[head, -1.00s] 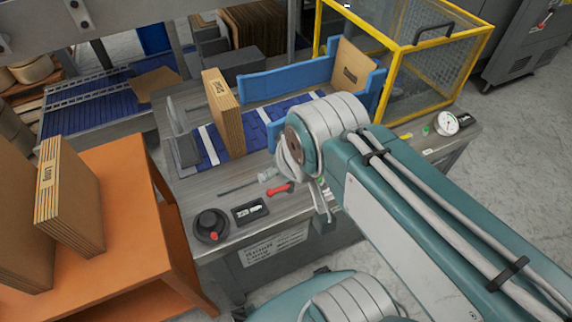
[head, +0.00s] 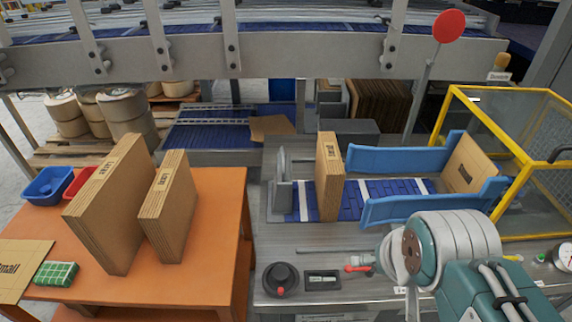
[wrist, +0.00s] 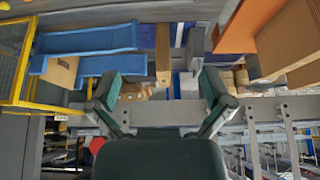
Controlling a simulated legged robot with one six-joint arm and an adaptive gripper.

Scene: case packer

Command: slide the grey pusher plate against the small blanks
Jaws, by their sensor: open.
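The grey pusher plate (head: 282,180) stands upright at the left end of the blue belt on the machine bed. A stack of cardboard blanks (head: 329,178) stands on edge to its right, with a visible gap between them; its label is too small to read. In the wrist view, the scene is upside down, and the stack (wrist: 163,48) and the plate (wrist: 195,45) lie beyond my fingers. My gripper (wrist: 160,90) is open, with nothing between its fingers. In the head view my wrist is at the lower right and hides the fingers.
Blue guide rails (head: 398,158) flank the belt, with a cardboard panel (head: 468,165) at their right end. A yellow-framed guard (head: 525,160) stands at right. A black knob (head: 281,278) and red-handled lever (head: 358,268) are in front. An orange table (head: 215,225) at left holds two blank stacks.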

